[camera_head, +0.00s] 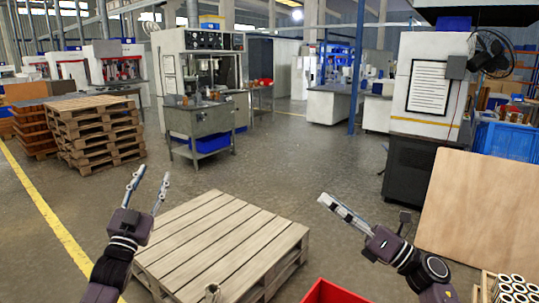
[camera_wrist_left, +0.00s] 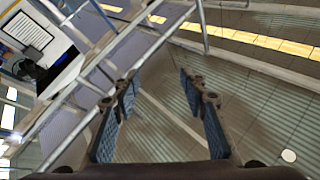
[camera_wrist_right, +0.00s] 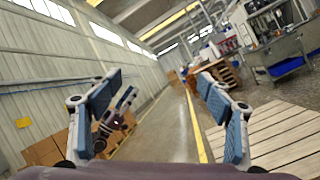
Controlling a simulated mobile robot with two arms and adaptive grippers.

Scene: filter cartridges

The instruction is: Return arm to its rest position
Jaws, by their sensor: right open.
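My left gripper (camera_head: 151,183) is raised at the left of the head view, beside the near wooden pallet, with its two fingers apart. In the left wrist view the fingers (camera_wrist_left: 157,82) are spread with nothing between them. My right gripper (camera_head: 323,200) is raised at the right of the pallet, pointing up and to the left. In the right wrist view its fingers (camera_wrist_right: 158,82) are apart and empty, and my left arm shows behind its left finger.
A wooden pallet (camera_head: 215,240) lies in front. A red bin (camera_head: 335,293) and a crate of pale cylindrical cartridges (camera_head: 515,290) are cut off at the bottom edge. A wooden board (camera_head: 485,215) stands at right. Stacked pallets (camera_head: 100,135) stand at left. The middle floor is clear.

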